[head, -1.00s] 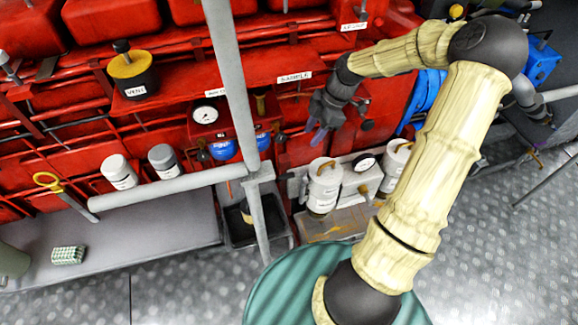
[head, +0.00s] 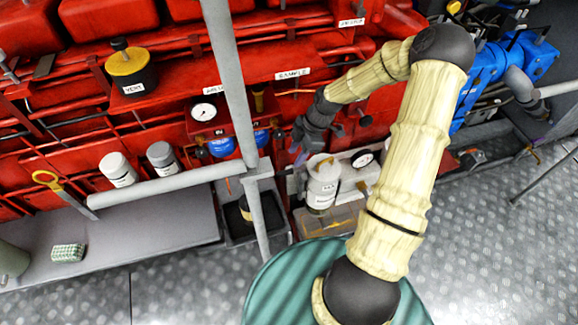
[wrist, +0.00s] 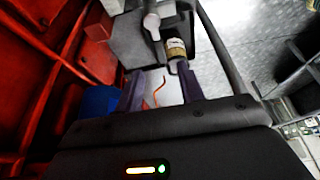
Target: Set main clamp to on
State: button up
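I cannot pick out a part marked as the main clamp in either view. My gripper (head: 298,155) hangs in front of the red engine (head: 330,85) in the head view, just right of the grey post and above the white canister. In the wrist view my gripper (wrist: 163,90) shows two purple-grey fingers apart with nothing held between them. A thin orange wire (wrist: 155,92) shows beyond the gap, on a pale surface. A blue part (wrist: 98,102) lies left of the fingers.
A grey post (head: 228,75) and rail (head: 160,187) stand close left of my gripper. A white canister (head: 323,183), gauge (head: 204,112), black-and-yellow vent cap (head: 128,68) and blue valves (head: 515,60) are around. A brown-labelled jar (wrist: 176,48) appears ahead in the wrist view.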

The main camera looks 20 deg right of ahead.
aim_at(287, 171)
jog(key=x, duration=0.7)
grip_shut()
